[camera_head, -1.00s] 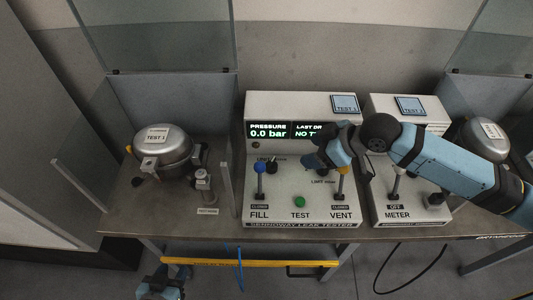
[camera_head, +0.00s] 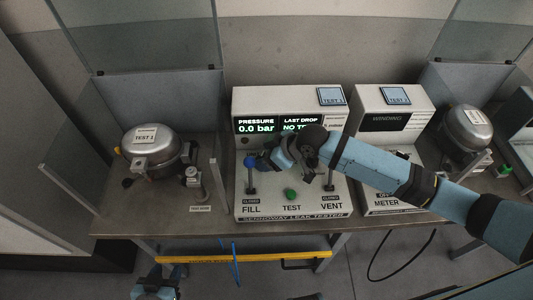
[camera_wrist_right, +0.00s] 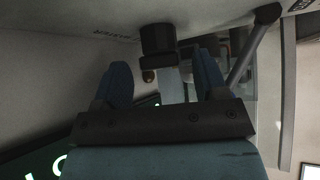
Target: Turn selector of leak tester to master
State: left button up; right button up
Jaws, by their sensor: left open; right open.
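The leak tester (camera_head: 290,202) is a pale sloped console with a lit display reading 0.0 bar. My right gripper (camera_head: 279,158) reaches over the middle of its panel, hiding the selector and its lettering in the head view. In the right wrist view a short black knob (camera_wrist_right: 158,42), probably the selector, stands just beyond and between the blue fingertips of the open right gripper (camera_wrist_right: 162,72). I cannot tell whether they touch it or where it points. My left gripper (camera_head: 155,290) hangs low before the table at the bottom left, away from the tester.
The blue-tipped FILL lever (camera_head: 250,164) stands close left of the right gripper. The green TEST button (camera_head: 290,194) lies below it. A metal compressor (camera_head: 153,149) sits on the left, a meter box (camera_head: 388,118) on the right. A yellow bar (camera_head: 250,257) runs below the table.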

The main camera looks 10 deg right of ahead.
jog(key=shift+c, duration=0.5)
jog(key=c, duration=0.8)
jog(key=shift+s+r+m+t+p, duration=0.1)
jog(key=shift+r+m+t+p, duration=0.25)
jog(key=shift+p, duration=0.85)
jog(key=shift+f+m+h, duration=0.25)
jog(key=shift+h, duration=0.05)
jog(key=o, duration=0.9)
